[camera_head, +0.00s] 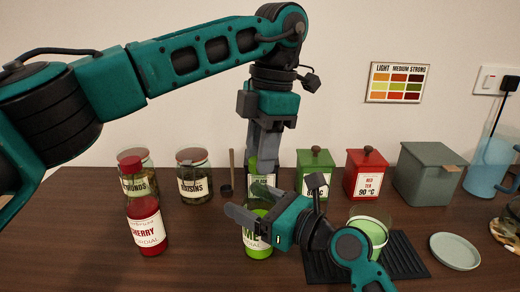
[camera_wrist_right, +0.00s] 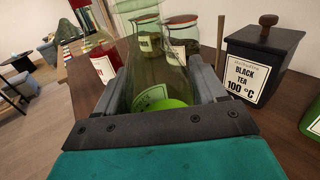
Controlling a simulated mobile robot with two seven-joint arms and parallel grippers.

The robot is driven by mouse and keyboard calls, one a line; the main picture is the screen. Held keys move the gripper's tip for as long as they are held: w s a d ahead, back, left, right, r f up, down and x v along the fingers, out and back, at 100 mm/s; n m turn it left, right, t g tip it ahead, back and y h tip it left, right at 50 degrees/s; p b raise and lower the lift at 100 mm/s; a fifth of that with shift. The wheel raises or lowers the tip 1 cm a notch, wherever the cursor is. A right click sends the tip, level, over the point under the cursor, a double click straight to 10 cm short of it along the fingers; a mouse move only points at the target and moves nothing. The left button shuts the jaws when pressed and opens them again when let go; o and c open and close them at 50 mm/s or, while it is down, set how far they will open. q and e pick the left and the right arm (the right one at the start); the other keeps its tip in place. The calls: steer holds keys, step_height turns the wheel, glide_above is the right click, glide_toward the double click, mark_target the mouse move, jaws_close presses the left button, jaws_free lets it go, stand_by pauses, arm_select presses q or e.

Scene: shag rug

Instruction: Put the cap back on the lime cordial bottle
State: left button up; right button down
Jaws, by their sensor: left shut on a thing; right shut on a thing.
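The lime cordial bottle (camera_head: 258,243) stands upright on the counter, clear above with green liquid low inside. My right gripper (camera_head: 258,211) is shut around its body; the right wrist view shows the clear bottle (camera_wrist_right: 155,72) between the two fingers. My left gripper (camera_head: 264,160) points down from above, directly over the bottle, shut on the green cap (camera_head: 253,164), which shows partly between its fingers. The cap is at or just above the bottle's mouth. The fingers hide the join, so I cannot tell whether they touch.
A cherry cordial bottle (camera_head: 147,228) stands left, before the almonds jar (camera_head: 143,158) and raisins jar (camera_head: 194,180). Behind are a green tin (camera_head: 314,162) and a red tin (camera_head: 366,175). A glass (camera_head: 372,228) on a black mat (camera_head: 408,262) and a plate (camera_head: 454,251) are right.

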arm_select(q)
steer(key=m+t, duration=0.1)
steer(key=m, duration=0.5)
steer(key=shift+s+m, duration=0.1)
steer(key=shift+m, duration=0.2)
steer(key=m+t, duration=0.1)
steer(key=m, duration=0.5)
steer(key=shift+s, duration=0.1)
steer(key=m, duration=0.4)
steer(key=shift+a+h, duration=0.1)
steer(key=shift+h, duration=0.2)
steer(key=m, duration=0.4)
steer(key=shift+a+t+h, duration=0.1)
steer(key=shift+t+h, duration=0.2)
steer(key=m+h, duration=0.1)
steer(key=m, duration=0.5)
steer(key=shift+f, duration=0.1)
steer(key=o, duration=1)
steer(key=shift+r, duration=2.3)
